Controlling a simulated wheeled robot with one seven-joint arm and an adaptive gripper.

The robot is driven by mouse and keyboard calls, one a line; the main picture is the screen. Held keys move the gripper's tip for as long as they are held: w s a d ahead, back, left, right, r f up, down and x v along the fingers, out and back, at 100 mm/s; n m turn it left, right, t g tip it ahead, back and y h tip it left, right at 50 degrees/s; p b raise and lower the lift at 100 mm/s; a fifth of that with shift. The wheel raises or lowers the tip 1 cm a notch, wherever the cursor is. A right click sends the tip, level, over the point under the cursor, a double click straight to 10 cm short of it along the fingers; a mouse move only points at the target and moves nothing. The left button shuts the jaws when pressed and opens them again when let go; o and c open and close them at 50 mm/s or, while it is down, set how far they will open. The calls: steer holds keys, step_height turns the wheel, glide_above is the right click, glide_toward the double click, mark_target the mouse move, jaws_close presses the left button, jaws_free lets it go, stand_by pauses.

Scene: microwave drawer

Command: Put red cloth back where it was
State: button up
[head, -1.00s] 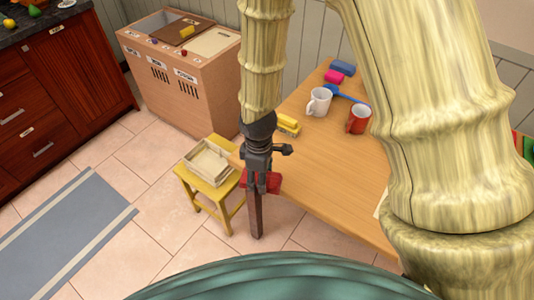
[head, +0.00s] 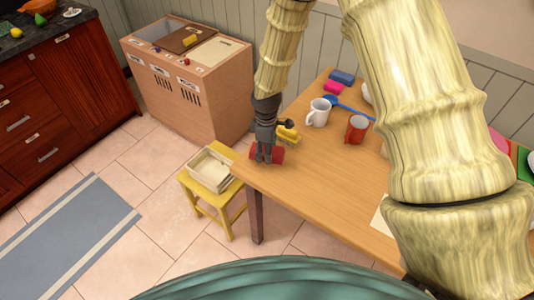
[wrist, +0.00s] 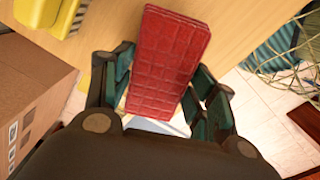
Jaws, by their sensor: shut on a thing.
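The red cloth (head: 278,155) is folded into a flat, quilted-looking block. In the wrist view the red cloth (wrist: 165,62) stands between the fingers of my gripper (wrist: 160,95), which is shut on it. In the head view my gripper (head: 265,155) points down with the cloth at the left end of the wooden table (head: 310,195). I cannot tell whether the cloth touches the tabletop. The fingers hide part of the cloth.
A yellow object (head: 288,134) lies just behind my gripper. A white mug (head: 318,112) and a red mug (head: 356,128) stand farther right. A yellow stool (head: 215,180) with a pale tray (head: 209,166) stands left of the table. The table's front middle is clear.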

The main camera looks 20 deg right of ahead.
steer(key=shift+f+p, duration=0.65)
steer(key=shift+f, duration=1.1)
steer(key=shift+f, duration=0.2)
steer(key=o, duration=1)
steer(key=shift+r, duration=0.15)
steer(key=shift+r+b, duration=1.5)
steer(key=shift+r, duration=4.55)
